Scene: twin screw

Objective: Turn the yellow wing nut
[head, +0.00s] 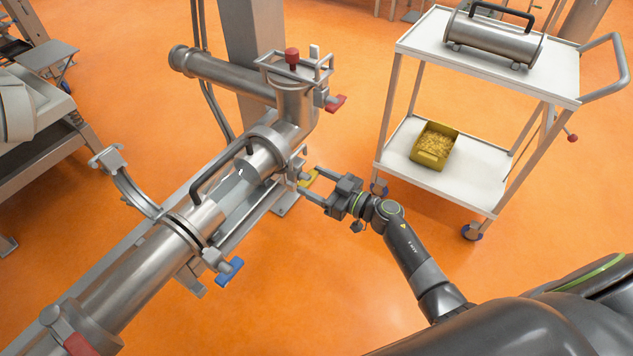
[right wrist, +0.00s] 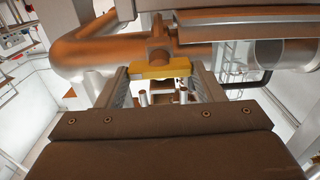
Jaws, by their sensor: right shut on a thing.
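The yellow wing nut (head: 309,178) sits at the right side of the steel pipe clamp, low on the machine. It also shows in the right wrist view (right wrist: 160,70), at the top centre between the two fingers. My right gripper (head: 306,181) reaches in from the right and is shut on the wing nut, one finger on each side. The steel pipe housing (head: 270,150) stands just left of it. My left gripper is not in view.
A blue wing nut (head: 230,271) and an open clamp half (head: 128,185) are on the lower pipe. A red wing nut (head: 335,103) is above. A white trolley (head: 460,180) at right carries a steel cylinder (head: 490,38) and a yellow bin (head: 431,155).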

